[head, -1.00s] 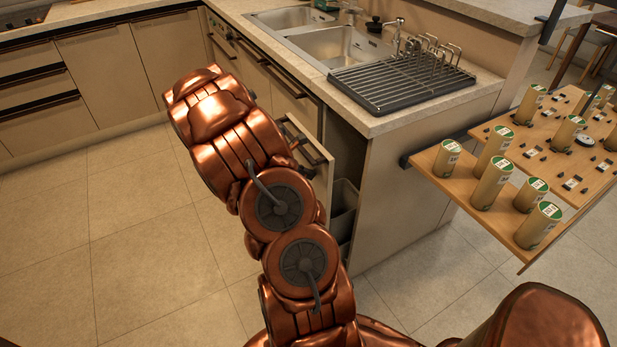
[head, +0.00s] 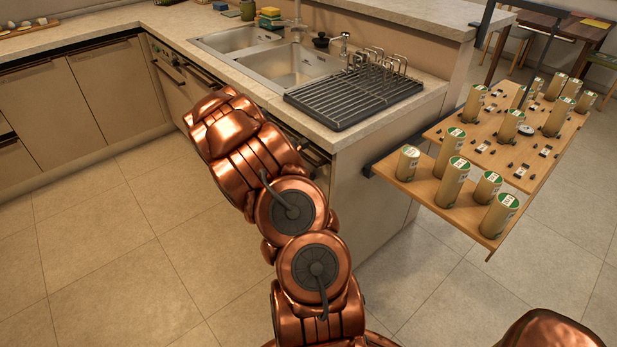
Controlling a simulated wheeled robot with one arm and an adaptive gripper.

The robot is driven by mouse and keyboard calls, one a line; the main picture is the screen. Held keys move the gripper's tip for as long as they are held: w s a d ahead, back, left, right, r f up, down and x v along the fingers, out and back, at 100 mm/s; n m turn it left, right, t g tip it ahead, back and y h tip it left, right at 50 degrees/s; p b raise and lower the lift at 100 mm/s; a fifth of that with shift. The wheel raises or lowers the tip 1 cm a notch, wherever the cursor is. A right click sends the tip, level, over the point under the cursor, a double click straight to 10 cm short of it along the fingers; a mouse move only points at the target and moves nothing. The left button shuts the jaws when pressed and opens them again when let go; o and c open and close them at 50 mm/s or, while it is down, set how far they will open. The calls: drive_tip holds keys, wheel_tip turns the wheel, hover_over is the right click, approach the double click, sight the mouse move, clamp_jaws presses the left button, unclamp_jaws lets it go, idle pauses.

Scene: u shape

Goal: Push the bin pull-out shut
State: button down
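The bin pull-out's front (head: 320,172) shows only as a narrow strip with a dark handle, between my arm and the end of the sink cabinet (head: 360,180). It lies close to the cabinet, with no grey bin or open gap visible beside it. My arm covers most of it, so I cannot tell whether it is fully shut. My copper arm reaches up from the bottom of the head view to the cabinet fronts below the sink. My gripper is hidden beyond the arm's far end, so its fingers and any contact with the front cannot be seen.
The counter holds a double sink (head: 290,65) and a dark drying rack (head: 355,92). A wooden board (head: 440,208) with several green-topped cylinders juts out at the right. Open tiled floor (head: 110,250) lies to the left.

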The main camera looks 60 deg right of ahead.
drive_tip(key=shift+s+d+r, duration=0.2)
drive_tip(key=shift+s+d, duration=0.05)
drive_tip(key=shift+d, duration=0.05)
drive_tip(key=shift+a, duration=0.1)
drive_tip(key=w+a+r, duration=0.3)
drive_tip(key=a+r, duration=0.3)
drive_tip(key=a, duration=0.5)
drive_tip(key=shift+w+a+r, duration=0.15)
drive_tip(key=shift+w+r, duration=0.05)
